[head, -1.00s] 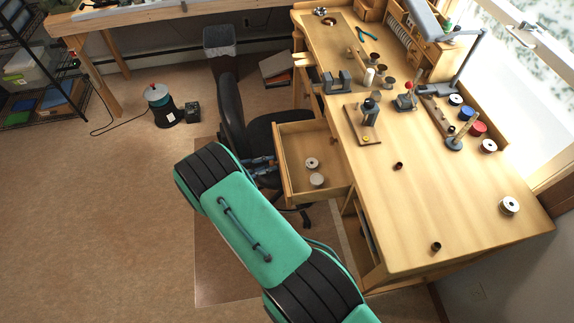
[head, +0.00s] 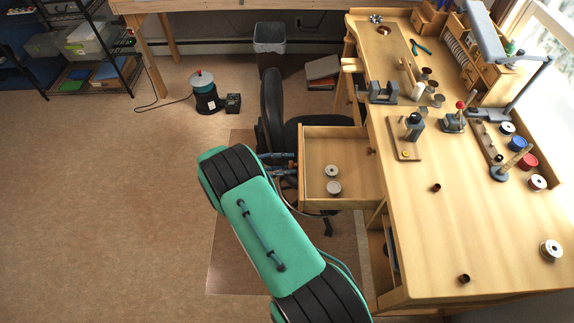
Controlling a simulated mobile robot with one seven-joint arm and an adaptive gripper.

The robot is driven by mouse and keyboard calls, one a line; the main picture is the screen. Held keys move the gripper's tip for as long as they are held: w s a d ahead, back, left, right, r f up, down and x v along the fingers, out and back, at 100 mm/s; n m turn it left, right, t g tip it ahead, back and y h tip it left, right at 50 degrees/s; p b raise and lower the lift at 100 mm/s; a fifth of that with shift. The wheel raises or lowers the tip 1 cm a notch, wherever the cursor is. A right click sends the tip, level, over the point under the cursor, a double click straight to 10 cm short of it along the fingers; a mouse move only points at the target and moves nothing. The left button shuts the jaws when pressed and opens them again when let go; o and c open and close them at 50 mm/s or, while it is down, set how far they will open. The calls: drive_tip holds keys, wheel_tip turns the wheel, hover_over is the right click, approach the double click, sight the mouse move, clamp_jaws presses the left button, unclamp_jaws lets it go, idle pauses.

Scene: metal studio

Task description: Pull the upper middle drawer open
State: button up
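The drawer (head: 349,190) under the workbench is pulled well out to the left. Its inside shows, with two small spools (head: 333,171) lying on its floor. My gripper (head: 290,165) is at the drawer's front panel, on its outer left side. The fingers are small and partly hidden by my teal and black arm. I cannot tell whether they close on a handle, and no handle is clearly visible.
The wooden workbench (head: 450,225) holds a lamp, spools and tools. A black chair (head: 272,105) stands close behind my gripper and the drawer. A lower compartment (head: 391,245) shows under the bench. The floor (head: 100,220) on the left is clear.

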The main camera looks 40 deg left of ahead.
drive_tip(key=s+a+r, duration=0.3)
drive_tip(key=s+r, duration=0.1)
drive_tip(key=r, duration=0.3)
idle(1.0)
idle(0.5)
